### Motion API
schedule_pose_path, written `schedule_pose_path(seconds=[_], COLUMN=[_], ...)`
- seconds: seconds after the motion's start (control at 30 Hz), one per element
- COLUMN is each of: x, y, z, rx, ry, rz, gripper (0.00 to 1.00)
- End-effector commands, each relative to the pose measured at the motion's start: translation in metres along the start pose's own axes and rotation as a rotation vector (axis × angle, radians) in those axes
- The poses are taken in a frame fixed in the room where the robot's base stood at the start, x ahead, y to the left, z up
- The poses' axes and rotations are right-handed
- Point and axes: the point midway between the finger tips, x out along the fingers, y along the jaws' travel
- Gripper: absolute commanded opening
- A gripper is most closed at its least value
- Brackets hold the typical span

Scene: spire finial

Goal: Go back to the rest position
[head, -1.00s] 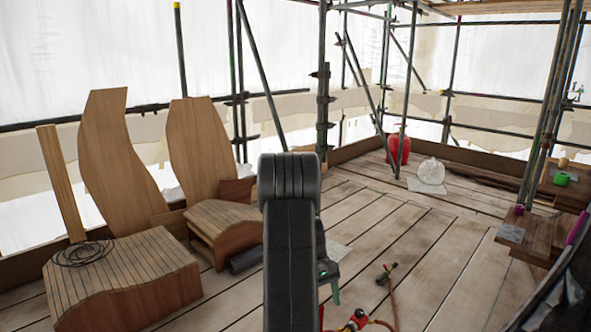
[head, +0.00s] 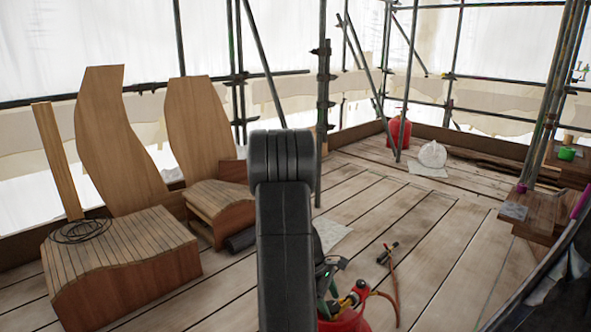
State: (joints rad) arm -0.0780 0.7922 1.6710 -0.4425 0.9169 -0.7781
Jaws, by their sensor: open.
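My arm rises through the middle of the head view and hides much of what lies behind it. Part of my gripper (head: 328,280) shows at the arm's right edge, dark with a small green light. It is open; its fingertips are mostly hidden behind the arm, and I see nothing held in it. It appears just above and left of a red gas cylinder (head: 345,322) at the bottom edge. I cannot tell whether they touch.
A hose and torch (head: 388,252) lie on the plank floor right of the cylinder. Curved wooden pieces (head: 120,262) stand at left, one with coiled cable. Scaffold poles (head: 322,120), another red cylinder (head: 398,132) and a white sack (head: 432,155) stand farther back. The right-centre floor is clear.

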Motion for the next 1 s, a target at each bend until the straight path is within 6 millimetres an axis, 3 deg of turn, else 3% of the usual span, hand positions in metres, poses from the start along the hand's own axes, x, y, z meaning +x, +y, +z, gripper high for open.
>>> schedule_pose_path(seconds=[0.47, 0.5, 0.7, 1.0], x=[0.005, -0.016, -0.052, -0.076], y=[-0.004, -0.005, -0.011, -0.016], z=[-0.001, 0.002, 0.003, 0.004], rx=[-0.412, -0.406, -0.402, -0.400], ry=[0.001, 0.001, 0.001, 0.001], rz=[0.174, 0.173, 0.170, 0.167], gripper=[0.64, 0.64, 0.64, 0.64])
